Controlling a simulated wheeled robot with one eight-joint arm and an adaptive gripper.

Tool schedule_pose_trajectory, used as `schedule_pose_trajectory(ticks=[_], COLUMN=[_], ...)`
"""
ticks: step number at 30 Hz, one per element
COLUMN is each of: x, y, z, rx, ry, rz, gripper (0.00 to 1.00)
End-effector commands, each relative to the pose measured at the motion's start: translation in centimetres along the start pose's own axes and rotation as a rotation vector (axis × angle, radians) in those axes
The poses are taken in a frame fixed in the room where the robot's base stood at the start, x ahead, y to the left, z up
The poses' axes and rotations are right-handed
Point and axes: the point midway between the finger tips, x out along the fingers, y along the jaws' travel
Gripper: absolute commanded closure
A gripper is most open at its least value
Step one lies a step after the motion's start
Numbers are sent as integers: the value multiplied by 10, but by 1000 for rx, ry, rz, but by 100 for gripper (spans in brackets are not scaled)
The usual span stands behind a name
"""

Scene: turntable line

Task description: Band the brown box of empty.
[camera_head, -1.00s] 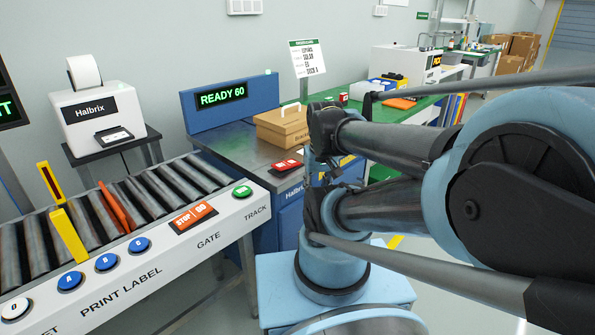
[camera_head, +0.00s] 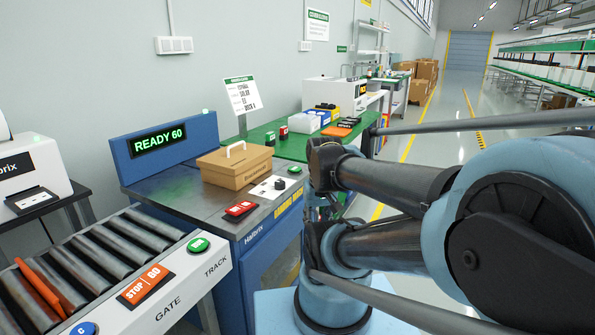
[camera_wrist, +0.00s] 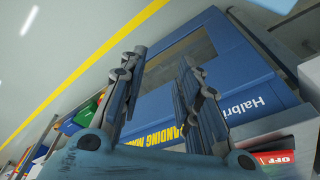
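The brown box (camera_head: 235,165) with a pale handle on its lid sits on the dark metal top (camera_head: 165,186) of the blue Halbrix banding machine (camera_head: 272,235). The box does not show in the wrist view.
A red switch (camera_head: 240,210) and a white plate with a black knob (camera_head: 278,186) sit at the machine's front edge. A roller conveyor (camera_head: 110,250) with an orange gate (camera_head: 42,288) stands at left. A green table (camera_head: 300,146) with small items lies beyond. Open floor is at right.

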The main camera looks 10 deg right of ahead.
Motion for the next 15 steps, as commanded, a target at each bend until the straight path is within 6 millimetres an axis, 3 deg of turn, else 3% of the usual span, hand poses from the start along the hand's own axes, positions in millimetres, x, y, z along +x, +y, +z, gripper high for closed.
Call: schedule_pose_trajectory(ticks=[12,13,15], x=[0,0,0], y=[0,0,0], z=[0,0,0], rx=[0,0,0], ry=[0,0,0], rz=[0,0,0], gripper=[70,72,88])
